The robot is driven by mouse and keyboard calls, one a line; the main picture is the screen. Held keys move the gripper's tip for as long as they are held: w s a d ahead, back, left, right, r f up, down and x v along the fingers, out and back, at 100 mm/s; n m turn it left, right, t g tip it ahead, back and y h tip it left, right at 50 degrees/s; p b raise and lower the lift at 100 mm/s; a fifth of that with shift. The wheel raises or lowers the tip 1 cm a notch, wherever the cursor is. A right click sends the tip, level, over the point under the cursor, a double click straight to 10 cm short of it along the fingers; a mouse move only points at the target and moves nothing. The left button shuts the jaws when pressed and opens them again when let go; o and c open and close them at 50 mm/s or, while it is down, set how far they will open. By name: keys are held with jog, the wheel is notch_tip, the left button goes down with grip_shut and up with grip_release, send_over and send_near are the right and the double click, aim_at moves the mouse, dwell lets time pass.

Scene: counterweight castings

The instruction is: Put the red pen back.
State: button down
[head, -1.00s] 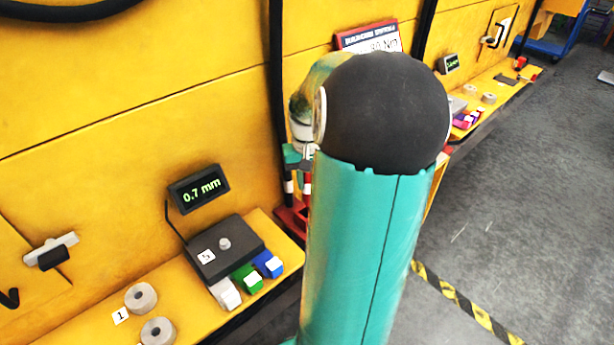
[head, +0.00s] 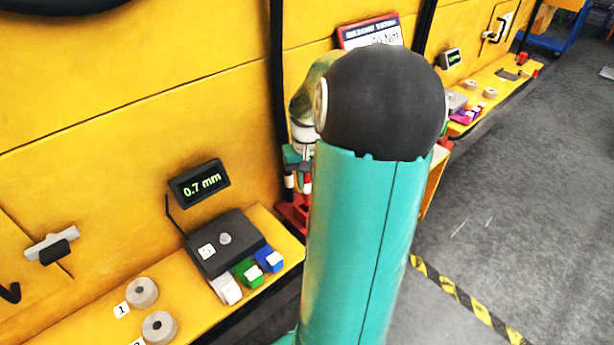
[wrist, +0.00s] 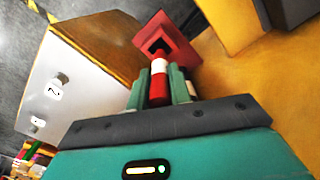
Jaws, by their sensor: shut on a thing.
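My gripper (head: 300,157) is shut on the red pen (head: 307,184), which has a white band. In the wrist view the red pen (wrist: 158,88) stands between my teal fingertips (wrist: 160,88), its far end lined up with the dark square opening of a red holder (wrist: 182,47). The red holder (head: 292,214) also shows below the pen in the head view, partly hidden by my arm. I cannot tell whether the pen's end has entered the opening. A second dark and white piece (head: 289,181) shows just left of the pen; its lower end is unclear.
A yellow shelf (head: 190,320) carries a dark gauge box (head: 224,243), a 0.7 mm display (head: 199,183), coloured blocks and grey rings (head: 142,292). The yellow wall (head: 130,150) is close behind. A grey casting face (wrist: 60,85) is at left in the wrist view. Open floor (head: 510,200) lies right.

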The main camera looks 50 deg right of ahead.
aim_at(307, 193)
jog(key=shift+f, duration=2.65)
dwell(0.4)
jog(key=c, duration=1.2)
grip_release()
jog(key=shift+r, duration=0.1)
notch_tip(307, 193, up, 21)
jog(key=shift+f, duration=0.2)
